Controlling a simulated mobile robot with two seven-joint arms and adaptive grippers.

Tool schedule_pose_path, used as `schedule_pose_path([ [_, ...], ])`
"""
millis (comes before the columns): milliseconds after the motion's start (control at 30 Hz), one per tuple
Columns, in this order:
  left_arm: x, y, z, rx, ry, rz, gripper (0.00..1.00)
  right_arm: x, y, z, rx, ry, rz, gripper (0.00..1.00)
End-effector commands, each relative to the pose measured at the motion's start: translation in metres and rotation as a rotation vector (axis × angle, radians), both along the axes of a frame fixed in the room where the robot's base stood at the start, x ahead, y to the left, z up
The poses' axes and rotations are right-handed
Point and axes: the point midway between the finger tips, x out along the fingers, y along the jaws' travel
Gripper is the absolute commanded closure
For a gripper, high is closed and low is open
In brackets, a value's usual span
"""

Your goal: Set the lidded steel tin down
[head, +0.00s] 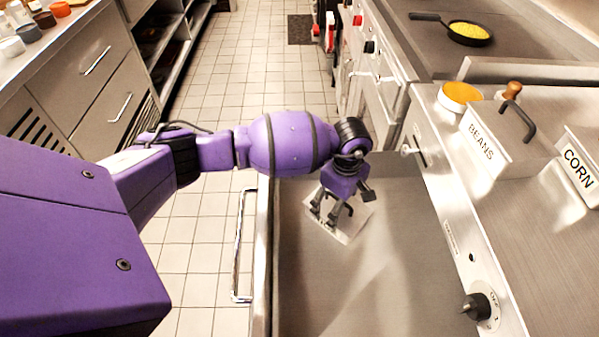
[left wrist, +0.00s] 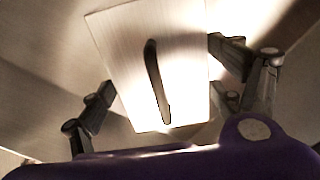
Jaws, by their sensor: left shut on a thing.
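The lidded steel tin (head: 355,222) is a small, pale metal box in the head view, partly hidden by my fingers. In the left wrist view its bright lid (left wrist: 130,50) fills the middle, with a dark bar handle (left wrist: 154,80) across it. My left gripper (head: 332,212) points down and is shut on the tin, with fingers on either side of it. The tin is over the inside of an open grey drawer (head: 370,290), near its far end. I cannot tell whether the tin touches the drawer floor. My right gripper is not in view.
The drawer's front with a bar handle (head: 241,250) stands left, over the tiled floor. On the right counter are tins marked BEANS (head: 500,140) and CORN (head: 582,165), an orange-topped container (head: 460,97) and a pan (head: 468,34). The drawer's near part looks clear.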

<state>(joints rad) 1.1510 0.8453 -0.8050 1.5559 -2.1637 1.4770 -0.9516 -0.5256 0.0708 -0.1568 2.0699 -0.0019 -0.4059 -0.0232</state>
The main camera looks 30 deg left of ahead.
Motion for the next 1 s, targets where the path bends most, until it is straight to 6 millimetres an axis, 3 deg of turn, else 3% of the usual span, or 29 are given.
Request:
schedule_pose_path([
  [100, 0.003, -0.001, 0.0, -0.001, -0.006, -0.001, 0.65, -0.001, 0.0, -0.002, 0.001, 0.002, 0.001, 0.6],
  [133, 0.002, -0.001, -0.001, -0.001, -0.004, -0.001, 0.12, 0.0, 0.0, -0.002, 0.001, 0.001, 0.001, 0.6],
  [233, 0.002, -0.001, 0.0, -0.001, -0.004, -0.001, 0.0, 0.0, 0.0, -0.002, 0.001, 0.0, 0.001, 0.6],
  [667, 0.002, -0.001, 0.004, -0.001, -0.005, -0.001, 0.0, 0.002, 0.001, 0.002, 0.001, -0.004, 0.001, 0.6],
  [767, 0.003, -0.001, 0.015, 0.0, -0.007, -0.001, 0.0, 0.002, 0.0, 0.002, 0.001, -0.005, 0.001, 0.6],
  [1000, 0.003, -0.001, 0.067, -0.001, -0.009, -0.002, 0.0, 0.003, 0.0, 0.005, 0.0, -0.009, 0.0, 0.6],
])
